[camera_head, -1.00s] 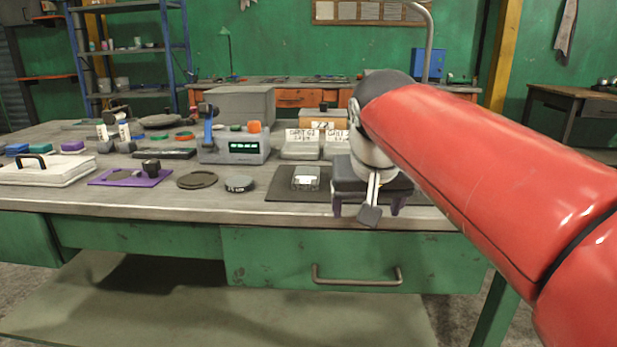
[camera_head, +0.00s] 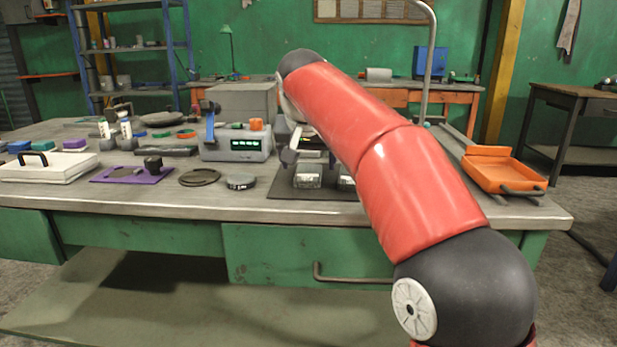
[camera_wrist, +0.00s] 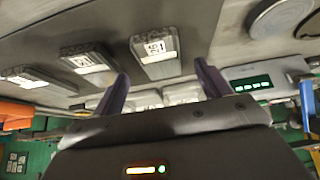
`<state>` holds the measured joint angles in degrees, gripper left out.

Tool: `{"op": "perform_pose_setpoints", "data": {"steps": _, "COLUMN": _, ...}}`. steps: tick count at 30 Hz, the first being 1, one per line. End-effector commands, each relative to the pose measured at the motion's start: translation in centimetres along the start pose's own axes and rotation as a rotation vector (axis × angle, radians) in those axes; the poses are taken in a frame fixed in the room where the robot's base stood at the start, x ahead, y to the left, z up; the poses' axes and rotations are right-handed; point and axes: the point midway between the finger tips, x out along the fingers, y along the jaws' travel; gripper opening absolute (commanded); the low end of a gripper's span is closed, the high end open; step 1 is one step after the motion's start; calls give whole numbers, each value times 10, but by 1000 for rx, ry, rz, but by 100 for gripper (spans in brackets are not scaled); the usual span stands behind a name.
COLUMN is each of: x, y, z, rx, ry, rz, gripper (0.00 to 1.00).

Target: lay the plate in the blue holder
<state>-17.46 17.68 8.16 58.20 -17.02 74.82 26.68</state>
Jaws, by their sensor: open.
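My gripper (camera_head: 306,150) is over the right part of the bench, partly hidden by my red arm. In the wrist view its two purple-grey fingers (camera_wrist: 161,85) are apart with nothing between them. Small flat grey labelled pieces, possibly plates, lie in a row on a dark mat: one (camera_head: 307,176) shows in the head view, and the wrist view shows a near one (camera_wrist: 155,52) beyond the fingers. I cannot tell which is the task's plate. A blue upright part (camera_head: 209,124) stands at the grey display unit; I cannot tell whether it is the blue holder.
The grey unit with a green display (camera_head: 246,145) stands left of my gripper. A dark ring (camera_head: 199,177) and round disc (camera_head: 240,182) lie before it. An orange tray (camera_head: 503,174) is at the right end. A white handled case (camera_head: 48,168) and purple board (camera_head: 131,174) are left.

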Motion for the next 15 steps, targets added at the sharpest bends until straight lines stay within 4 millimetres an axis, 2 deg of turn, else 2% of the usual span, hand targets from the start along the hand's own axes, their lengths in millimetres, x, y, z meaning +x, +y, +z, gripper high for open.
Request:
{"op": "perform_pose_setpoints", "data": {"steps": 1, "x": 11, "y": -2, "z": 2, "rx": -1, "ry": -5, "rz": 2, "gripper": 76}}
{"op": "perform_pose_setpoints", "data": {"steps": 4, "x": 24, "y": -1, "z": 1, "rx": 0, "ry": -3, "rz": 1, "gripper": 76}}
{"op": "perform_pose_setpoints", "data": {"steps": 12, "x": 29, "y": -2, "z": 0, "rx": 0, "ry": 0, "rz": 0, "gripper": 76}}
{"op": "perform_pose_setpoints", "data": {"steps": 15, "x": 29, "y": -1, "z": 1, "rx": 0, "ry": 0, "rz": 0, "gripper": 63}}
